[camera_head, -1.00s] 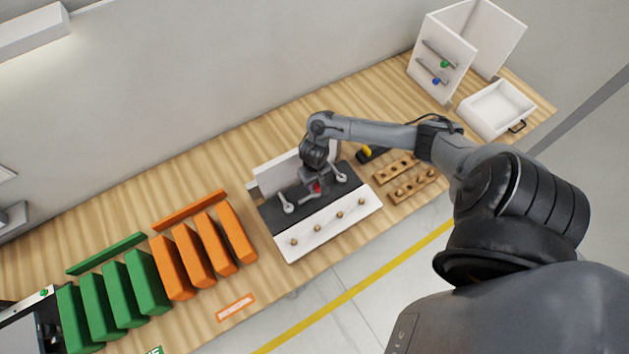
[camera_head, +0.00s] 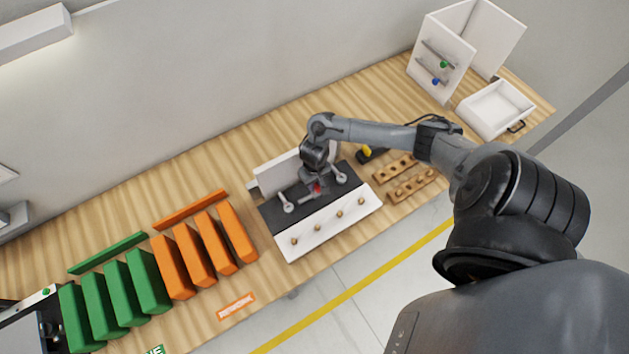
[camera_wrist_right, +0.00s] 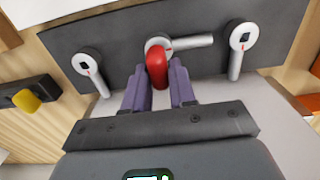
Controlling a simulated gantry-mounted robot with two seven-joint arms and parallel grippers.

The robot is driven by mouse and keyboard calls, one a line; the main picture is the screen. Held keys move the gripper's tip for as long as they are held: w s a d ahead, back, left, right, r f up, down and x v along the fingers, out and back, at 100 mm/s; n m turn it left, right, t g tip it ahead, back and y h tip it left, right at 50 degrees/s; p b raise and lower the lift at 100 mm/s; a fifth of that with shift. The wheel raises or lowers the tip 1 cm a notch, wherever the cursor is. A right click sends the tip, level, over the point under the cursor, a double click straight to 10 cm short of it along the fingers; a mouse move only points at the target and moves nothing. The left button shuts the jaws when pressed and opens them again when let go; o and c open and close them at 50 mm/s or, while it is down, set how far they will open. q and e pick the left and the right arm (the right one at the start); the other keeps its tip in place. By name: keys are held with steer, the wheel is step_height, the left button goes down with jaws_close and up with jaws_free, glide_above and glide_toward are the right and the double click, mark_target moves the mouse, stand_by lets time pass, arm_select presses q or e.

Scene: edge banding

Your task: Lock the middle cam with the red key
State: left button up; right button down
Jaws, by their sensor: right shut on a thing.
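The red key (camera_wrist_right: 157,68) stands on the middle cam (camera_wrist_right: 187,43), between the fingers of my right gripper (camera_wrist_right: 160,85), which are shut on it. The middle cam's lever points to the right in the wrist view, while the levers of the outer cams (camera_wrist_right: 87,63) (camera_wrist_right: 241,38) point downward there. In the head view my right gripper (camera_head: 315,181) is over the dark strip of the fixture (camera_head: 318,238), with a bit of red showing below it. The exact seat of the key in the cam is hidden. My left gripper is not in view.
Orange panels (camera_head: 203,243) and green panels (camera_head: 118,290) stand left of the fixture. Wooden blocks with pegs (camera_head: 412,186) and a black holder with a yellow part (camera_head: 368,152) lie to its right. A white drawer (camera_head: 496,107) and open cabinet (camera_head: 445,55) stand at the far right.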

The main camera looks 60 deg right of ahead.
steer(key=shift+f, duration=0.25)
stand_by(0.8)
steer(key=shift+f, duration=0.45)
steer(key=shift+f, duration=0.15)
stand_by(0.7)
